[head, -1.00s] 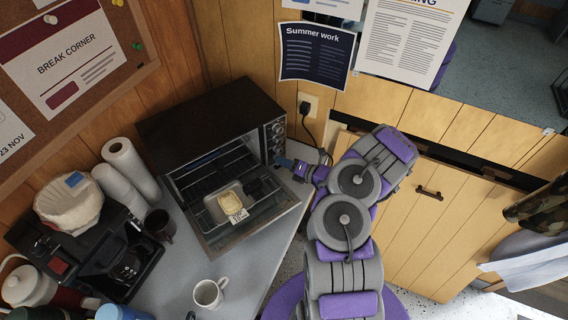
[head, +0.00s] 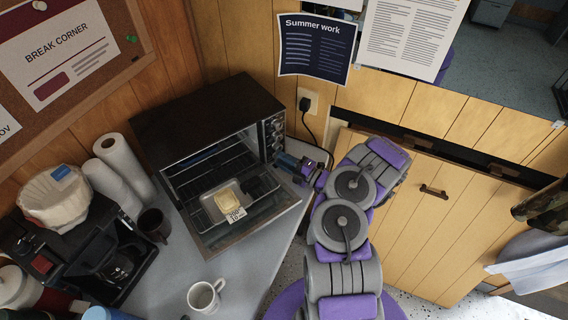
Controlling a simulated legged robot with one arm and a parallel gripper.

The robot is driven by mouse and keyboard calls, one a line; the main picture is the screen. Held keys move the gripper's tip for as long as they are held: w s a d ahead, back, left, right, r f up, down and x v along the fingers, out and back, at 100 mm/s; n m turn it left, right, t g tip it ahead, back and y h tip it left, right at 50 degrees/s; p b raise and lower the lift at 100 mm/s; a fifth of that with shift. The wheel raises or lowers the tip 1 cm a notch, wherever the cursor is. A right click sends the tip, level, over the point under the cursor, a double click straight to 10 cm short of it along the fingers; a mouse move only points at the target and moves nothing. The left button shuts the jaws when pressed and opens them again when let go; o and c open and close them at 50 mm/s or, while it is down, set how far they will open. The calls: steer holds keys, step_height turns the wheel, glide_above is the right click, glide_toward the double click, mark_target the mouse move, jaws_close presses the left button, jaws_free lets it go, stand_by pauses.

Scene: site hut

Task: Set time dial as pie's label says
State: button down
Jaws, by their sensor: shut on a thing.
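The toaster oven (head: 205,110) stands on the counter with its glass door (head: 262,212) folded down. A pale pie (head: 227,201) sits in a foil tray inside the open front. Its white label (head: 236,215) hangs at the near edge; the print is too small to read surely. A column of dials (head: 276,128) runs down the oven's right front edge. My gripper (head: 281,160) is at the lowest dial, the time dial by its place, and is shut on it. The jaws hide that dial, so its pointer and marks do not show.
A white mug (head: 205,297) stands on the counter before the oven. A dark mug (head: 155,224), paper rolls (head: 122,165) and a coffee maker (head: 95,255) stand to the left. A cord (head: 306,120) hangs from the wall socket close to my arm.

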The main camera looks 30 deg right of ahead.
steer(key=shift+d+f+m, duration=0.15)
steer(key=shift+f+m, duration=0.05)
steer(key=shift+m, duration=0.2)
steer(key=c, duration=1.3)
jaws_free()
steer(key=o, duration=0.5)
steer(key=shift+d, duration=0.15)
